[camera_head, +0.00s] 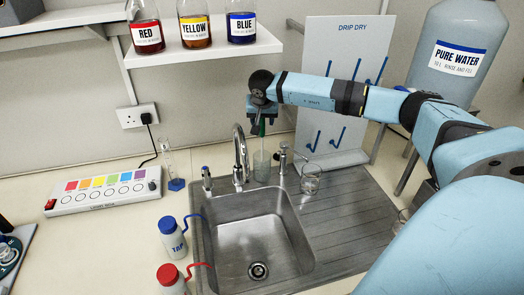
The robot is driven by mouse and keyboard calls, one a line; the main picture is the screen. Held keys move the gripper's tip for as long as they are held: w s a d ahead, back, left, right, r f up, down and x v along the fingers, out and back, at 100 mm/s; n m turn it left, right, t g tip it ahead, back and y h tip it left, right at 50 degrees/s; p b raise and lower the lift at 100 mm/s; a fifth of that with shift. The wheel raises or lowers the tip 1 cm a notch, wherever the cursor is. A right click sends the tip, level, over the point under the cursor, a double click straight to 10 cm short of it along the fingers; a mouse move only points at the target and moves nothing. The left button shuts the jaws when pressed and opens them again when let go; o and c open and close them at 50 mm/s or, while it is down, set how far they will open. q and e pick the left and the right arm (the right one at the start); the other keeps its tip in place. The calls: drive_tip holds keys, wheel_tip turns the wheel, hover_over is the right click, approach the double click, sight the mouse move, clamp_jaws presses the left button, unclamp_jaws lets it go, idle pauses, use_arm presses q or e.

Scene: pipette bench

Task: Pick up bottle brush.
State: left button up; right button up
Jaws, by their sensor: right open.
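The bottle brush (262,129) shows as a thin green handle standing upright in a clear, greyish holder (261,165) behind the sink, right of the tall tap. Its lower part is blurred inside the holder. My right gripper (262,119) reaches in from the right and points down over the top of the handle. It is open, with its fingers around or just in front of the handle; I cannot tell whether they touch it. My left gripper is not in view.
The tall tap (240,160) and a small tap (284,158) stand close to the holder. A glass beaker (311,180) stands at right. The drip-dry board (345,40) with blue pegs is behind my arm. Bottles stand on the shelf (190,52) above. The sink basin (250,230) is empty.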

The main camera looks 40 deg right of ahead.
clamp_jaws()
drive_tip(key=shift+r, duration=0.15)
